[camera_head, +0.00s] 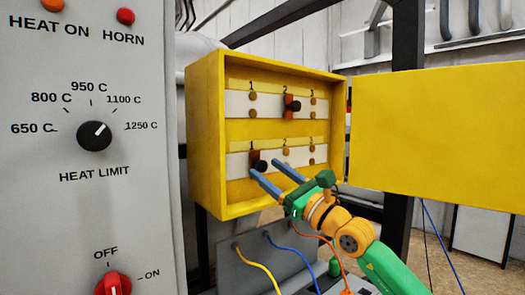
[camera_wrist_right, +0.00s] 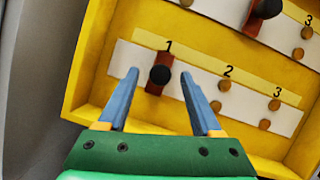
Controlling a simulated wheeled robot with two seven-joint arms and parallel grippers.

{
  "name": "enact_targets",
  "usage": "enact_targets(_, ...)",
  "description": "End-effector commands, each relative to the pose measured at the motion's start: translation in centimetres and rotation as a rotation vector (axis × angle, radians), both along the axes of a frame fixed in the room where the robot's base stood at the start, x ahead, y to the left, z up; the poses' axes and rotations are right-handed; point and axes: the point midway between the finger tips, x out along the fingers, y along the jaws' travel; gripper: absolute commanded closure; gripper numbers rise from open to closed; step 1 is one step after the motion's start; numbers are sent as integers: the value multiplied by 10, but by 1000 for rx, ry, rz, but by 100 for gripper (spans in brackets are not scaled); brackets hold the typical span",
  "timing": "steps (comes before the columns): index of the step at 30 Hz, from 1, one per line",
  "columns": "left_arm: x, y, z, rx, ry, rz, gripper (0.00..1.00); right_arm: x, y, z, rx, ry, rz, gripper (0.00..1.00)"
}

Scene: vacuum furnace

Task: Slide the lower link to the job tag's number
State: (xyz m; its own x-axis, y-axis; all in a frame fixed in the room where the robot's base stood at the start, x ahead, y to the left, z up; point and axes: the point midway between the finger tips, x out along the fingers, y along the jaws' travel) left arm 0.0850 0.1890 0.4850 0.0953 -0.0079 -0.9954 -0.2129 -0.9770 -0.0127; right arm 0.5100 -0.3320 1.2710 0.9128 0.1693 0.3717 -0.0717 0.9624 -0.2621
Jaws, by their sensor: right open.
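The lower link is a red-brown plate with a black knob (camera_head: 260,165), on the lower white strip of the yellow box. It sits at position 1, also in the right wrist view (camera_wrist_right: 160,75). My right gripper (camera_head: 263,168) has blue fingers and is open. In the right wrist view its fingertips (camera_wrist_right: 158,73) lie on either side of the knob, with gaps; I cannot tell how deep they reach. Bare studs show at lower positions 2 (camera_wrist_right: 225,85) and 3 (camera_wrist_right: 275,104). I see no job tag. My left gripper is not in view.
The upper link (camera_head: 293,105) sits at position 2 of the upper strip. The yellow door (camera_head: 435,130) stands open to the right. A grey control panel (camera_head: 90,220) with a heat-limit dial (camera_head: 94,136) fills the left. Coloured cables (camera_head: 265,270) hang below the box.

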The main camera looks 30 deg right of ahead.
Motion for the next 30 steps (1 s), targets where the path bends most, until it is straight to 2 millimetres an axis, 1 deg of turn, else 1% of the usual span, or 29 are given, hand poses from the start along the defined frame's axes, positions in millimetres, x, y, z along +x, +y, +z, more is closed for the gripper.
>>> enact_targets(1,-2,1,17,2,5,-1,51,8,2,14,3,0,3,34)
enact_targets(3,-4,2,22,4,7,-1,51,17,3,14,4,0,2,34)
enact_targets(7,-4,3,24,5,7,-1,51,25,5,12,0,0,1,34)
enact_targets(13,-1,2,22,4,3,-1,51,25,5,9,0,0,1,34)
enact_targets(14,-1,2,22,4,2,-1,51,25,5,9,1,0,1,42)
enact_targets(15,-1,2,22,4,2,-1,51,25,5,9,1,-1,2,53)
enact_targets(17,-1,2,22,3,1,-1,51,25,5,9,1,0,1,69)
enact_targets(18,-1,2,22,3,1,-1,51,25,6,9,1,-1,2,80)
enact_targets(20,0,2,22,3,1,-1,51,25,6,9,1,-1,2,96)
enact_targets(21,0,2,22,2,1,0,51,25,6,9,0,0,2,100)
enact_targets(30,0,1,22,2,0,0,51,25,6,9,0,1,2,100)
